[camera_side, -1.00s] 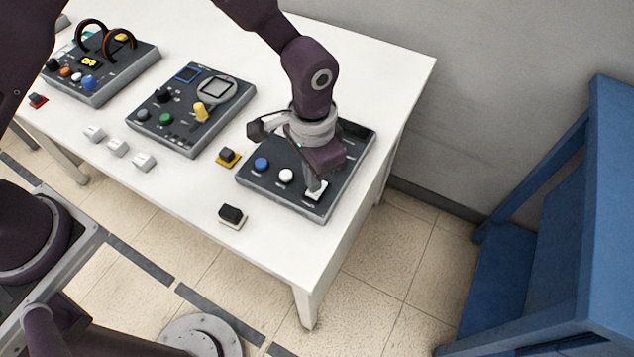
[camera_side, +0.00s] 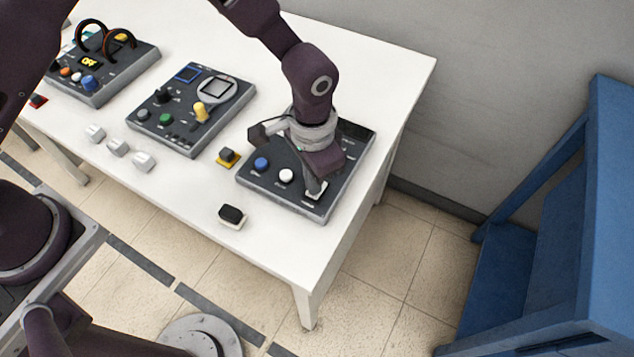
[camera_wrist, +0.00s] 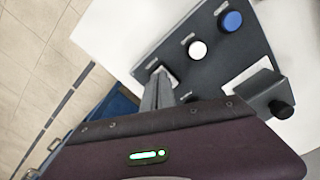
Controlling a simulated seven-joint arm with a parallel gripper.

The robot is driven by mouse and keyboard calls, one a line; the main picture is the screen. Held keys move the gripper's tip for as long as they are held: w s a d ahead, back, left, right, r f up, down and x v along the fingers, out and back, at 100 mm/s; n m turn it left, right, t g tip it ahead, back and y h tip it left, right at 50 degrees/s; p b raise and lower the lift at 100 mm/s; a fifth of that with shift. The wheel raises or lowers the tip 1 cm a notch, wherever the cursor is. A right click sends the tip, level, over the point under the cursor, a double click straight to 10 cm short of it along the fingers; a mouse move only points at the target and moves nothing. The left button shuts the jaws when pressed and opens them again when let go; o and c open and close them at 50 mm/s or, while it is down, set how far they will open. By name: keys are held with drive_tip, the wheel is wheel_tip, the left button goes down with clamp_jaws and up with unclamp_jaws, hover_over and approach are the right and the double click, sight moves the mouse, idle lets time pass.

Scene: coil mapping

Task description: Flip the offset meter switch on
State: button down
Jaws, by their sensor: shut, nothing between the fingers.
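The right-hand dark panel (camera_side: 250,179) lies on the white table and carries a blue knob (camera_side: 261,164), a white knob (camera_side: 286,176) and a white switch (camera_side: 318,196) near its front right corner. Its label is too small to read, so I cannot confirm it is the offset meter switch. My gripper (camera_side: 317,188) points down with its fingers shut and empty, its tips at the white switch and covering part of it. In the wrist view the fingertips (camera_wrist: 160,74) are over the light switch plate (camera_wrist: 172,78). The switch position and exact contact are hidden.
A left panel (camera_side: 120,80) has looped cables. Loose switches, including a black one (camera_side: 231,214), sit along the table's front. A blue frame (camera_side: 600,180) stands off the table's right side.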

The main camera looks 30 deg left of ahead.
drive_tip(key=shift+f, duration=0.45)
drive_tip(key=shift+r, duration=3.5)
drive_tip(key=s+a+r+n+t, duration=0.1)
drive_tip(key=a+r, duration=0.4)
drive_tip(key=r, duration=0.3)
drive_tip(key=s+a+r+n+t, duration=0.1)
drive_tip(key=s+a+r, duration=0.1)
drive_tip(key=a+r, duration=0.5)
drive_tip(key=s+a+r+n+t, duration=0.1)
drive_tip(key=s+a+r+n, duration=0.1)
drive_tip(key=s+a, duration=0.3)
drive_tip(key=s+a+r+n+t, duration=0.2)
drive_tip(key=s+a+r, duration=0.2)
drive_tip(key=s, duration=0.7)
drive_tip(key=shift+a+r+t, duration=0.25)
drive_tip(key=shift+a+t, duration=0.05)
drive_tip(key=shift+a, duration=0.25)
